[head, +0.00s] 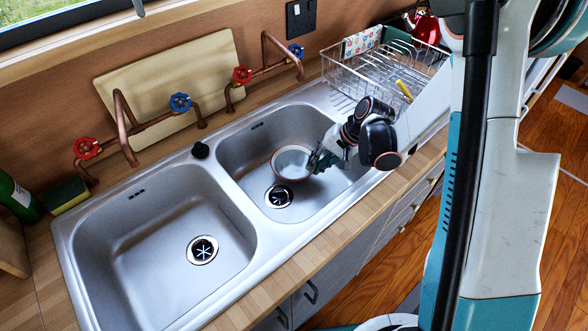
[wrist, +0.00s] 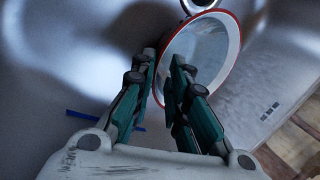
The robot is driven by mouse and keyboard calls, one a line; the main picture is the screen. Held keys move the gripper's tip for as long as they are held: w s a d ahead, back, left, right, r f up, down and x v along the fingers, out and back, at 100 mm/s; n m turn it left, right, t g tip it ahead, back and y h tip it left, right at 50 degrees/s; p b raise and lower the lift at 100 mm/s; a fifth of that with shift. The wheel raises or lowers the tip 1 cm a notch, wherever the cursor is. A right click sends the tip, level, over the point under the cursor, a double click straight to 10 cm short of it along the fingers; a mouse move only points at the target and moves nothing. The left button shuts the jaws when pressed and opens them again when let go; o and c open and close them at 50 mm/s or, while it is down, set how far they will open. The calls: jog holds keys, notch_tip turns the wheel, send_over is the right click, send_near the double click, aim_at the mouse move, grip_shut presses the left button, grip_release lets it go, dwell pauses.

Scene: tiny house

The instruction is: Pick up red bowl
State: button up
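The red bowl (head: 291,163) lies in the right sink basin, beside the drain. It has a red rim and a pale inside. In the wrist view the bowl (wrist: 208,50) is beyond the fingers, its near left rim passing between and behind the fingertips. My gripper (head: 318,160) reaches into the basin from the right, at the bowl's right side. In the wrist view my gripper (wrist: 165,62) has its tips a narrow gap apart, one outside the rim and one over the bowl's inside. Whether the fingers press on the rim is hidden.
The right basin's walls (head: 240,150) surround the gripper and bowl. The left basin (head: 150,240) is empty. Copper taps (head: 130,135) stand behind the sink. A wire dish rack (head: 375,75) is at the back right. A sponge (head: 67,195) and green bottle (head: 18,198) are far left.

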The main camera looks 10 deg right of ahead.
aim_at(313, 167)
jog(key=x, duration=0.1)
jog(key=b+x, duration=0.1)
jog(key=x, duration=0.1)
jog(key=b+x, duration=0.1)
jog(key=shift+s+a+f, duration=0.2)
jog(key=shift+f, duration=0.2)
jog(key=shift+c, duration=0.2)
grip_shut()
jog(key=shift+r, duration=0.1)
jog(key=shift+r, duration=0.15)
notch_tip(313, 167, up, 20)
jog(key=p, duration=0.7)
jog(key=shift+f, duration=0.25)
dwell(0.4)
